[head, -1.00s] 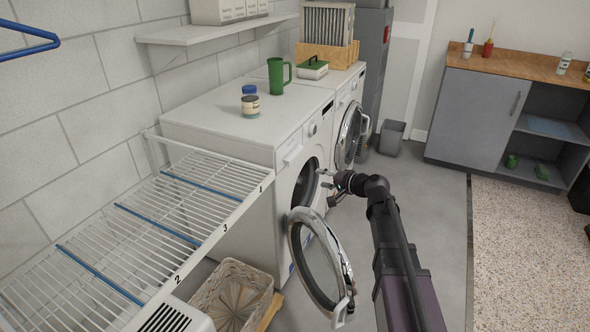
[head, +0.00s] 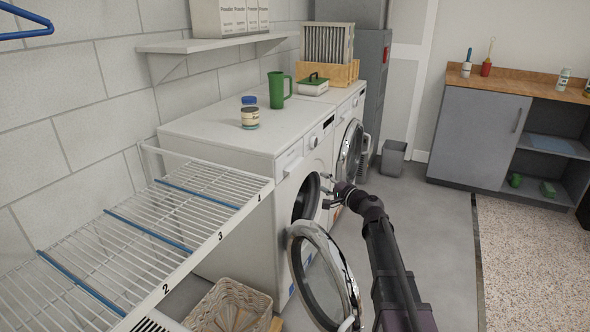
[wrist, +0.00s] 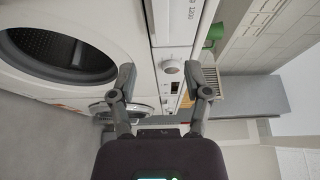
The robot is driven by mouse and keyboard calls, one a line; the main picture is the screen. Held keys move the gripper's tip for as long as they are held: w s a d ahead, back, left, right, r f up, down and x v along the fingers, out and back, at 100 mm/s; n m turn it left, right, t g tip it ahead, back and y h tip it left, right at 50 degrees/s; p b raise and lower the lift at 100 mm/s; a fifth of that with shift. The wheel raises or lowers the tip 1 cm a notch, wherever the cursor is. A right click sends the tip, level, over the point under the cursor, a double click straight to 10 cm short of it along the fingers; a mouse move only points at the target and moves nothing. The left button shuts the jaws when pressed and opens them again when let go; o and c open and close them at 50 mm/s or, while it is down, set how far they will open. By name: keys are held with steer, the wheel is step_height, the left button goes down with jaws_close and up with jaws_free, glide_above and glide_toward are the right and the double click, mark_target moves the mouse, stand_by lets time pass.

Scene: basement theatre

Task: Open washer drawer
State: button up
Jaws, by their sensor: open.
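The near white washer (head: 262,185) stands against the left wall. Its drawer (head: 292,165) is at the upper left of the front and looks closed. In the wrist view, which is turned sideways, the drawer front (wrist: 172,22) is at the top, above the knob (wrist: 172,67). The round door (head: 325,277) hangs wide open, showing the dark drum (wrist: 60,52). My gripper (head: 328,190) is open and empty in front of the washer, right of the drawer and lower. In the wrist view its fingers (wrist: 164,84) are spread on either side of the knob area.
A green mug (head: 278,90) and a jar (head: 250,118) are on top. A wire rack (head: 150,235) and a wicker basket (head: 228,305) are at left. The floor (head: 440,240) at right is clear.

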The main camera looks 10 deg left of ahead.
mark_target(297, 167)
steer(key=x, duration=1.3)
steer(key=shift+w+a, duration=0.25)
steer(key=shift+w, duration=0.05)
jaws_close()
